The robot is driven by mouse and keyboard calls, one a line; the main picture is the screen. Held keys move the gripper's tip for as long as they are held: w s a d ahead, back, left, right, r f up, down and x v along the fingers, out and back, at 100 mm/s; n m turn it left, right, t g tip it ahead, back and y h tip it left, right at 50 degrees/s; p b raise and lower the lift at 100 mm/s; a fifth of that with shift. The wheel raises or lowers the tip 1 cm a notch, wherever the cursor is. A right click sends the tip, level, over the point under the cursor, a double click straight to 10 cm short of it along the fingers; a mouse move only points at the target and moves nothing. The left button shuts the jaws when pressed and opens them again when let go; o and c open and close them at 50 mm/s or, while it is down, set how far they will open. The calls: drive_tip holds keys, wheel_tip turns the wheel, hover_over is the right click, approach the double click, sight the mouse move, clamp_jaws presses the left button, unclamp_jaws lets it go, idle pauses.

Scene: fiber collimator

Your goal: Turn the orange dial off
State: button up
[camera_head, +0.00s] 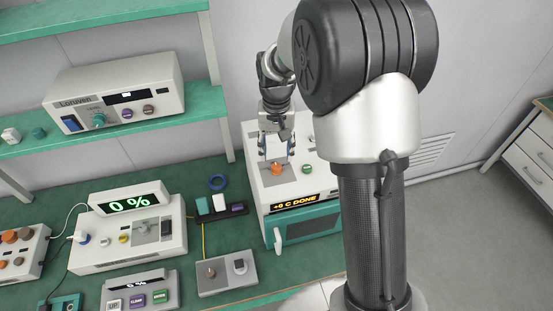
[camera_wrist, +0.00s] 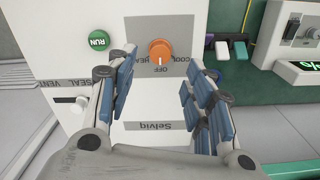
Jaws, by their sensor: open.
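The orange dial (camera_head: 277,169) sits on top of the white instrument with the "+0 C DONE" display (camera_head: 295,202). In the wrist view the dial (camera_wrist: 161,49) lies on a grey panel, with an upside-down OFF label just below it and COOL and HEAT labels at its sides. A pale mark shows on the dial's OFF-facing side, too small to read surely. My gripper (camera_head: 276,148) points down over the dial. In the wrist view my gripper (camera_wrist: 158,66) is open and empty, its blue-padded fingers either side of the dial, apart from it.
A green RUN button (camera_wrist: 98,41) is beside the dial; it also shows in the head view (camera_head: 307,169). A dark box with colored keys (camera_head: 221,208) and a blue ring (camera_head: 218,182) lie left of the instrument. A 0 % device (camera_head: 128,234) stands farther left.

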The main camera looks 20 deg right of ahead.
sight(277, 167)
drive_tip(key=shift+r, duration=2.8)
drive_tip(key=s+r+n+t+b, duration=0.1)
drive_tip(key=s+r+b, duration=0.15)
drive_tip(key=s, duration=0.45)
drive_tip(key=s+r+t+b, duration=0.1)
drive_tip(key=s+r+b, duration=0.1)
drive_tip(key=s+b, duration=0.35)
drive_tip(key=s+f+n+t+b, duration=0.2)
drive_tip(key=s+f+b, duration=0.2)
drive_tip(key=s, duration=1.1)
wheel_tip(277, 167, down, 2)
drive_tip(key=shift+s+f+t, duration=0.1)
drive_tip(key=shift+s+t, duration=0.1)
drive_tip(key=shift+t, duration=0.1)
drive_tip(key=shift+c, duration=0.6)
